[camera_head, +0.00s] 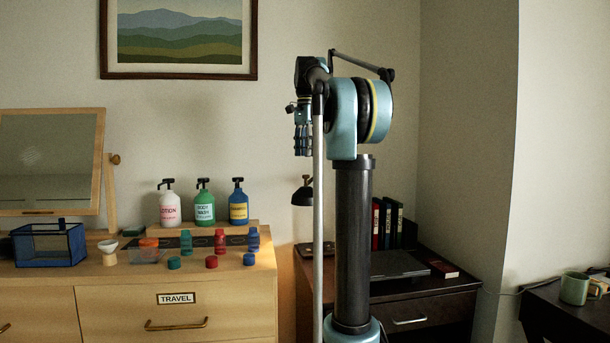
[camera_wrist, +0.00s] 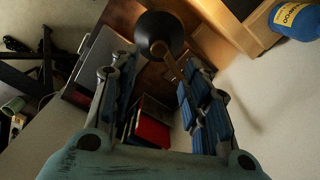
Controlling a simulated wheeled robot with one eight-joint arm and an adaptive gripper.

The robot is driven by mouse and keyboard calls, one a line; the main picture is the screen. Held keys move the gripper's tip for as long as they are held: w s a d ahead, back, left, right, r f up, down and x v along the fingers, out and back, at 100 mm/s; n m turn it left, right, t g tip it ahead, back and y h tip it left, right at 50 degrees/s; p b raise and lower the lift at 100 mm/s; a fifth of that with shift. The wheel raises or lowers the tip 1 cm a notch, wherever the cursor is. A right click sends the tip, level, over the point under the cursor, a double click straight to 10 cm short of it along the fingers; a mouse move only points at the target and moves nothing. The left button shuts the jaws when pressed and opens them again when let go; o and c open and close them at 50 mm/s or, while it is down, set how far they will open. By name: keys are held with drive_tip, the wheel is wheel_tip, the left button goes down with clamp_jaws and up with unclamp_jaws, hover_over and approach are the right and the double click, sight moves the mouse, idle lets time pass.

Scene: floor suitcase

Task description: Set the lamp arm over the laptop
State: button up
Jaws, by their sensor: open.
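The lamp's dark shade (camera_head: 302,196) shows left of my column, above the left part of the dark desk. In the wrist view the round black shade (camera_wrist: 157,30) is beyond my fingertips, with a short brown piece (camera_wrist: 173,64) sticking out between them. The rest of the lamp arm is hidden. The closed grey laptop (camera_head: 397,264) lies on the desk, right of the lamp, partly behind my column; it also shows in the wrist view (camera_wrist: 98,58). My gripper (camera_head: 302,150) is raised, open and empty; its fingers (camera_wrist: 160,68) frame the brown piece without visible contact.
Upright binders (camera_head: 388,224) stand behind the laptop, and a red book (camera_head: 442,268) lies right of it. A wooden dresser (camera_head: 215,312) with bottles stands left. A green mug (camera_head: 574,288) is on the right table. Air above the laptop looks clear.

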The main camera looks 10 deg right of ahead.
wheel_tip(320, 180, down, 8)
drive_tip(key=shift+f, duration=0.1)
idle(0.4)
clamp_jaws()
